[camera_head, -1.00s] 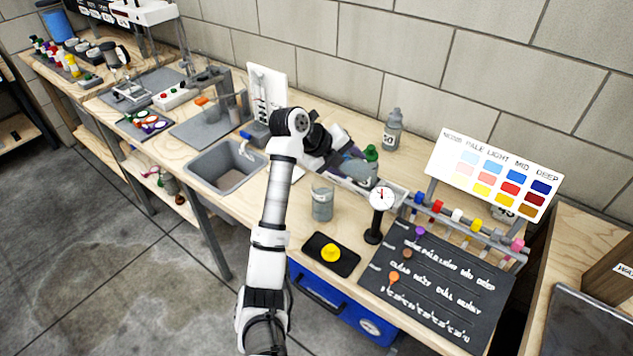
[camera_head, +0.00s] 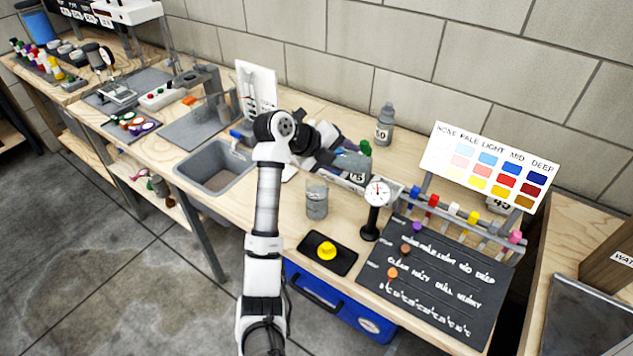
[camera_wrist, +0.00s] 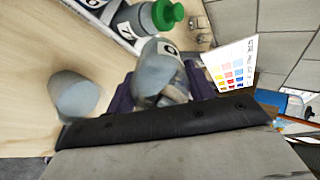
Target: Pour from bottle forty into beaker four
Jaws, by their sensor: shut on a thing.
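My gripper (camera_head: 335,157) is shut on a grey bottle (camera_head: 351,161) above the bench. In the wrist view the held bottle (camera_wrist: 158,66) is tilted between the dark fingers, its label partly showing a 0; the full number is not readable. A clear beaker (camera_head: 316,202) with grey content stands on the bench, in front of and left of the held bottle. It also shows in the wrist view (camera_wrist: 75,95), apart from the bottle. No number is readable on the beaker, and I cannot make out any stream.
A bottle marked 50 (camera_head: 384,125) stands near the wall. A dial gauge (camera_head: 377,193) stands right of the beaker. A black tray with a yellow knob (camera_head: 327,251) is in front; a sink (camera_head: 215,168) is left.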

